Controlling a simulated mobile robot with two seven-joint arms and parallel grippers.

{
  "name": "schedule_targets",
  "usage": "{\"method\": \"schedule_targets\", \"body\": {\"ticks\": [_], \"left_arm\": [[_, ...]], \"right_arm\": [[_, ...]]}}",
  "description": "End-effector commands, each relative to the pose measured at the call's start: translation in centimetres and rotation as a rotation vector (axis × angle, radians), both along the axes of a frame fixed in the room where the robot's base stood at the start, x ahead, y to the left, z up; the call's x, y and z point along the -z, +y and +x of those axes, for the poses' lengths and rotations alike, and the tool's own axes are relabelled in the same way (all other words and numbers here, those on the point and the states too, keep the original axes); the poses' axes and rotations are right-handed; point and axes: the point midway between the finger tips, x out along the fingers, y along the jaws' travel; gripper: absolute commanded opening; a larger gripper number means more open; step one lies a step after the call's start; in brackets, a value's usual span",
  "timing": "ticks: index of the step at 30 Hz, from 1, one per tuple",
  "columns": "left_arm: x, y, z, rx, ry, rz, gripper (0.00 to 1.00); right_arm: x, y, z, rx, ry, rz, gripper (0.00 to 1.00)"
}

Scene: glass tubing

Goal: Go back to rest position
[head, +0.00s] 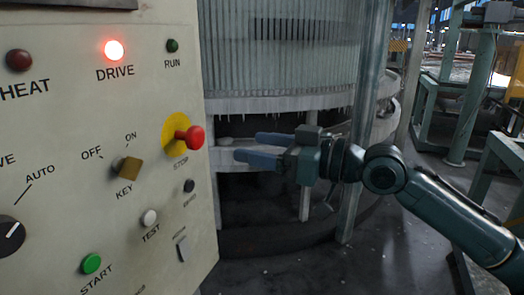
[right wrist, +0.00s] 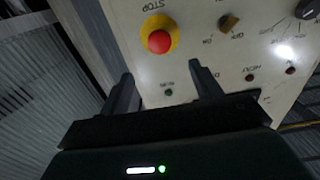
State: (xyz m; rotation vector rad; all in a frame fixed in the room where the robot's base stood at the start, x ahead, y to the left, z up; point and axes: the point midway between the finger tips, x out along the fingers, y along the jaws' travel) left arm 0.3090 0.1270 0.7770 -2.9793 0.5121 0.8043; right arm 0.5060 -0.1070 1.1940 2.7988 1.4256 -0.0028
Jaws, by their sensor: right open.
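My right gripper (head: 262,149) is open and empty in the middle of the head view, with its fingers pointing left. It is to the right of the control panel (head: 75,140), near the red stop button (head: 192,137) on its yellow disc. In the right wrist view both fingers of the right gripper (right wrist: 163,90) show spread apart, with nothing between them. The stop button (right wrist: 159,41) also shows there, beyond the fingertips, and the gripper looks apart from it. My left gripper is in neither view.
The panel has a lit red DRIVE lamp (head: 114,50), a key switch (head: 127,167) and a green START button (head: 91,263). A large round ribbed machine (head: 280,50) stands behind the gripper. Green metal frames (head: 470,110) stand at the right. Dark floor (head: 370,265) lies below.

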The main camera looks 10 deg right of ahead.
Motion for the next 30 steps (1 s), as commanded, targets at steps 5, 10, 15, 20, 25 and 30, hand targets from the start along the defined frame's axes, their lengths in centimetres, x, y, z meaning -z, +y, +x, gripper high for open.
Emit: {"method": "schedule_targets", "body": {"ticks": [5, 10, 15, 20, 25, 30], "left_arm": [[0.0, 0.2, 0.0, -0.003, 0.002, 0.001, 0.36], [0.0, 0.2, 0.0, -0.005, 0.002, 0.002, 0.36], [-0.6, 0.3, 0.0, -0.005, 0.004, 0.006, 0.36], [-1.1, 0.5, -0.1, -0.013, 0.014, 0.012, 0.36], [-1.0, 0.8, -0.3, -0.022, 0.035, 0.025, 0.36], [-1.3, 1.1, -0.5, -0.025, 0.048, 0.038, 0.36]], "right_arm": [[-0.1, -0.1, 0.0, 0.000, -0.001, 0.001, 0.64], [0.3, 0.0, 0.0, 0.001, 0.004, 0.002, 0.64], [4.2, 0.9, 0.4, 0.026, 0.040, 0.010, 0.64], [11.4, 1.7, 0.1, 0.105, 0.100, 0.021, 0.64], [19.5, 1.6, -2.0, 0.229, 0.183, 0.007, 0.64], [27.6, 0.5, -6.4, 0.377, 0.289, -0.051, 0.64]]}}
